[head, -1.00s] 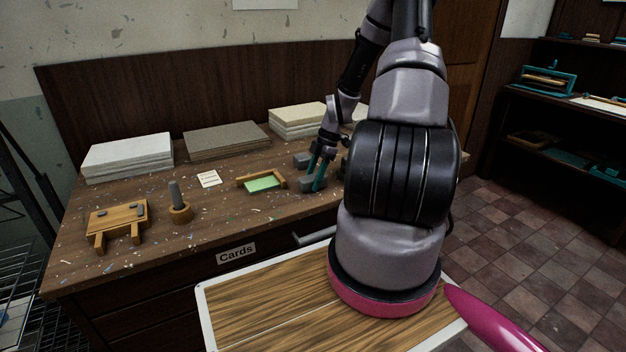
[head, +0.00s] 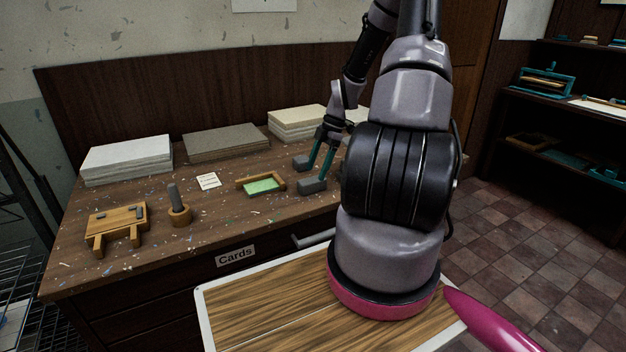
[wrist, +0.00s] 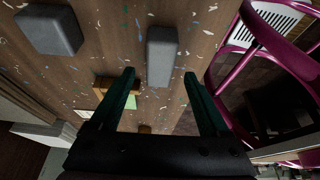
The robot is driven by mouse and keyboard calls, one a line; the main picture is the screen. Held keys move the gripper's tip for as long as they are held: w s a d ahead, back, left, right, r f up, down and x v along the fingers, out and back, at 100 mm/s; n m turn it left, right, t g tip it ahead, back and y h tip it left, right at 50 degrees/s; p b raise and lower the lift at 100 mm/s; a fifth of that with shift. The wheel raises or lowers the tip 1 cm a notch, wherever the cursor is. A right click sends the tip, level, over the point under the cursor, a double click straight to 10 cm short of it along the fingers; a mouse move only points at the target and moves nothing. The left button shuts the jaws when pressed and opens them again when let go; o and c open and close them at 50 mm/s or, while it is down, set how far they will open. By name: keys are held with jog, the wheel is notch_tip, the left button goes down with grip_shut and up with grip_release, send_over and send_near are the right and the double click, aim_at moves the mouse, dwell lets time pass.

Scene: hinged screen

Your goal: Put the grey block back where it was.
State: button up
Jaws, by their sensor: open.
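Two grey blocks lie on the table, and I cannot tell which one the task means. The nearer grey block (head: 312,185) is by the table's front edge; in the wrist view it (wrist: 162,55) shows between and beyond my fingertips. The farther grey block (head: 302,162) is a little behind it; in the wrist view it (wrist: 50,30) is at the upper left, outside the fingers. My gripper (head: 318,171) is open and empty, pointing down over the nearer block. Its two teal fingers also show in the wrist view (wrist: 159,76).
A wooden frame with a green sheet (head: 262,185) lies left of the blocks. A wooden cup with a grey peg (head: 180,214) and a small wooden stand (head: 118,224) are farther left. Paper stacks (head: 227,141) line the back of the table (head: 222,215).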

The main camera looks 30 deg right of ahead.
jog(key=v, duration=0.7)
notch_tip(320, 180, up, 10)
jog(key=m+h, duration=0.3)
jog(key=m, duration=0.2)
send_over(314, 182)
jog(key=s+a+r+m+t, duration=0.3)
jog(key=s+a+r+m, duration=0.3)
jog(key=s+r+m, duration=0.2)
jog(key=s+a+r+m+t, duration=0.4)
jog(key=s+a+r+m, duration=0.3)
jog(key=r, duration=0.5)
jog(key=s+m, duration=0.2)
jog(key=s, duration=0.1)
jog(key=shift+a+m, duration=0.15)
jog(key=shift+m, duration=0.15)
